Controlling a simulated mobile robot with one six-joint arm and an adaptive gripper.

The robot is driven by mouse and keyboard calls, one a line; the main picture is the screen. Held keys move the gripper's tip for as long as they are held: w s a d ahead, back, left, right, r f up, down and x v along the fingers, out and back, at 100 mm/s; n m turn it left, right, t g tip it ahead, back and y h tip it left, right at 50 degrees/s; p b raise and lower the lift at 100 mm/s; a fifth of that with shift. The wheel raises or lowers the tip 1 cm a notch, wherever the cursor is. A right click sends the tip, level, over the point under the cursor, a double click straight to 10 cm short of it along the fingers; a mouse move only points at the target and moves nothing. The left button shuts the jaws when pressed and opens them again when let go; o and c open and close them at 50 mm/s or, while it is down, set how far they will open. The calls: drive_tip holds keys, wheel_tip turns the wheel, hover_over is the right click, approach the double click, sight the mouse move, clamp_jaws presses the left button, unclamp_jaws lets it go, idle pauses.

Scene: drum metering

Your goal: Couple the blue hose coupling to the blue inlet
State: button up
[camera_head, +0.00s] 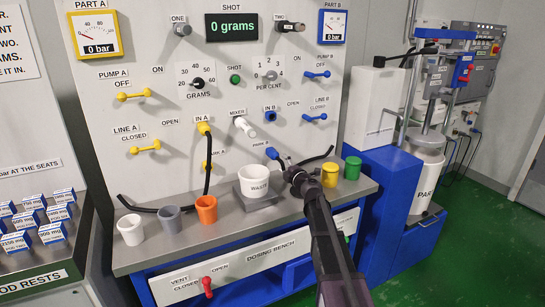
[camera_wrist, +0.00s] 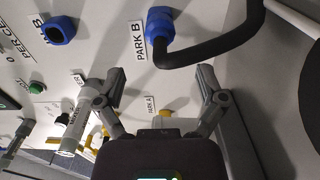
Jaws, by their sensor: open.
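The blue hose coupling (camera_wrist: 160,24) sits on the panel at the PARK B label, with a black hose bending away from it; in the head view the coupling (camera_head: 272,153) shows just beyond my gripper. The blue inlet (camera_head: 270,116), labelled IN B, is above it on the panel and looks empty. The inlet (camera_wrist: 59,29) also shows at the upper left of the wrist view. My gripper (camera_wrist: 160,82) is open and empty, its fingers apart and short of the coupling. In the head view my gripper (camera_head: 288,166) partly hides the hose.
The white mixer fitting (camera_head: 243,126) projects from the panel left of the inlet. A yellow coupling (camera_head: 204,128) with a black hose is on IN A. A white cup (camera_head: 258,185) stands below, with a yellow cup (camera_head: 330,174) and green cup (camera_head: 352,169) to the right.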

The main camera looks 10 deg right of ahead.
sight(277, 158)
drive_tip(key=shift+x, duration=4.25)
clamp_jaws()
drive_tip(key=shift+s, duration=0.25)
drive_tip(key=shift+v, duration=2.6)
drive_tip(key=shift+s+d, duration=0.15)
drive_tip(key=shift+s, duration=0.05)
drive_tip(key=shift+v, duration=1.9)
drive_tip(key=shift+r, duration=0.2)
